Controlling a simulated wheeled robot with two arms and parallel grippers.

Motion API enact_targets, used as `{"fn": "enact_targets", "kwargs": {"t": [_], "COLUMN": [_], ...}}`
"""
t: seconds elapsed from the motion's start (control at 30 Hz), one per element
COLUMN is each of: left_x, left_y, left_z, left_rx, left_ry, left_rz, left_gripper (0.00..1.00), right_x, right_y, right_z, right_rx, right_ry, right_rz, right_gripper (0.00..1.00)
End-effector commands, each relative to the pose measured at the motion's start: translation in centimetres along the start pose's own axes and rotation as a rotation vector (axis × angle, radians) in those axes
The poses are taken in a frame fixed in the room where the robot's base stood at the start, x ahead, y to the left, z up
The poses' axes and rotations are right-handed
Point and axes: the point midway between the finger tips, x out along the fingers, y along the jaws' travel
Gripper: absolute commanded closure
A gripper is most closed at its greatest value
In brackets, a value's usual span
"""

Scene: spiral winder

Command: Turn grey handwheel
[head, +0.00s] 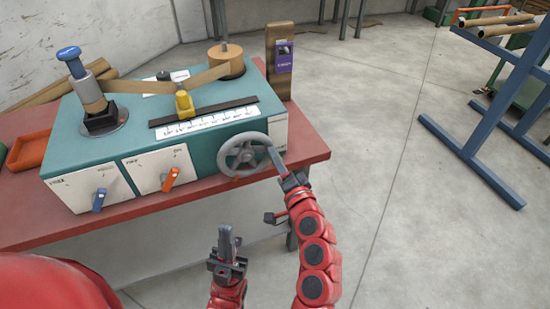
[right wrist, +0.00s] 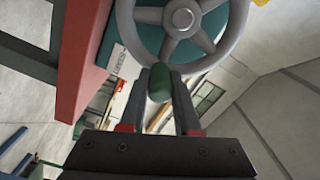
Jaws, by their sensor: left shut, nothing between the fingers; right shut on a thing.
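The grey handwheel (head: 238,171) is on the front face of the teal winder near its right end. It has a round rim, spokes and a hub. In the right wrist view the handwheel (right wrist: 182,18) fills the top, with a dark green knob (right wrist: 160,84) at its lower rim. My right gripper (head: 272,158) is at the wheel's right side. It also shows in the right wrist view (right wrist: 162,88), with its fingers shut around the green knob. My left gripper (head: 225,236) is shut and empty, below and in front of the wheel, apart from it.
The winder (head: 150,145) stands on a red table (head: 310,142). A blue lever (head: 99,200) and an orange lever (head: 170,179) are on its front, left of the wheel. A blue rack (head: 490,120) stands at the right. The floor between is clear.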

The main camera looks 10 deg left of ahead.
Motion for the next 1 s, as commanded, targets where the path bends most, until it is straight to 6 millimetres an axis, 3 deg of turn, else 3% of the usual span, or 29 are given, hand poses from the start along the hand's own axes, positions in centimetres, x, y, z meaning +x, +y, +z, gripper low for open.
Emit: {"fn": "enact_targets", "kwargs": {"t": [0.5,1.0], "left_x": [-1.1,-1.2], "left_y": [0.1,0.1], "left_z": [0.2,0.2], "left_rx": [0.0,0.0], "left_ry": [0.0,0.0], "left_rz": [0.0,0.0], "left_gripper": [1.0,1.0], "right_x": [0.0,0.0], "right_y": [2.3,2.6], "right_z": [1.2,1.5], "right_rx": [0.361,0.441], "right_ry": [0.0,0.0], "right_rz": [0.001,0.001], "right_gripper": [1.0,1.0]}}
